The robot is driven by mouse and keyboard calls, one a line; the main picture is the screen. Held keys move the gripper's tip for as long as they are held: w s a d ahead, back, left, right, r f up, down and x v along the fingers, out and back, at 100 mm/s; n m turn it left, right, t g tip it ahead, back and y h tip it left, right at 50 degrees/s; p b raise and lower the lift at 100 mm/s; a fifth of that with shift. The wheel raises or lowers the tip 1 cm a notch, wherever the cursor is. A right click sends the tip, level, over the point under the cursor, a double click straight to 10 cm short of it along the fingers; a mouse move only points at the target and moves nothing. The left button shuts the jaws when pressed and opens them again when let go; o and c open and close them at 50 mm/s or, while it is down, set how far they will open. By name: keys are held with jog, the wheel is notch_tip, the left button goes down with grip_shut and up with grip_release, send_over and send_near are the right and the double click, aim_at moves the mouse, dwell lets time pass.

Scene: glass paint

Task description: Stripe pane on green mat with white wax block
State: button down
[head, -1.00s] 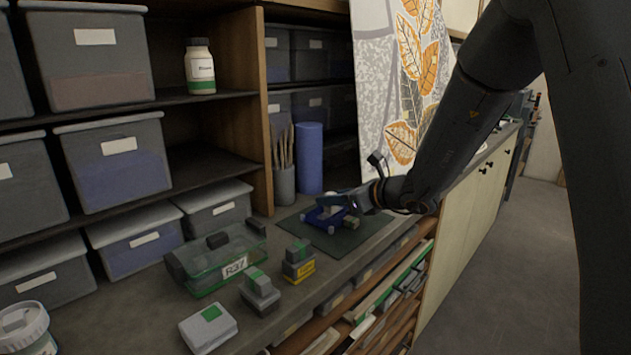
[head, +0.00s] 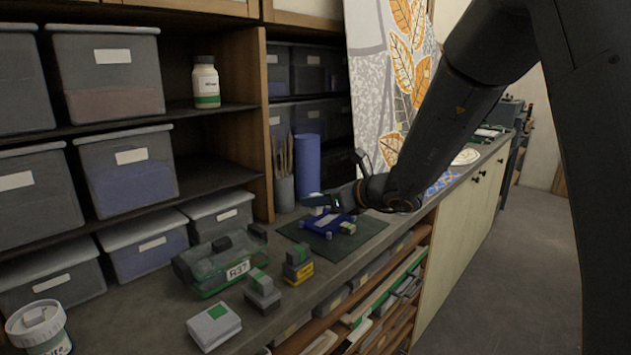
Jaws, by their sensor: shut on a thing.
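The dark green mat (head: 371,231) lies on the counter. A blue pane (head: 322,224) with small pale corner pieces lies on it, and a pale strip shows across its face. A small pale block (head: 347,228) sits at the pane's right edge. My gripper (head: 318,204) is over the pane's far left part, shut on a small white block (head: 318,211), seemingly the wax block. The fingers are small and dark here, and I cannot tell whether the block touches the pane.
A brush pot (head: 285,192) and a blue roll (head: 307,165) stand behind the mat. The counter's front edge is close.

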aim_at(316, 194)
jog(key=shift+r+p, duration=1.1)
jog(key=shift+r, duration=0.95)
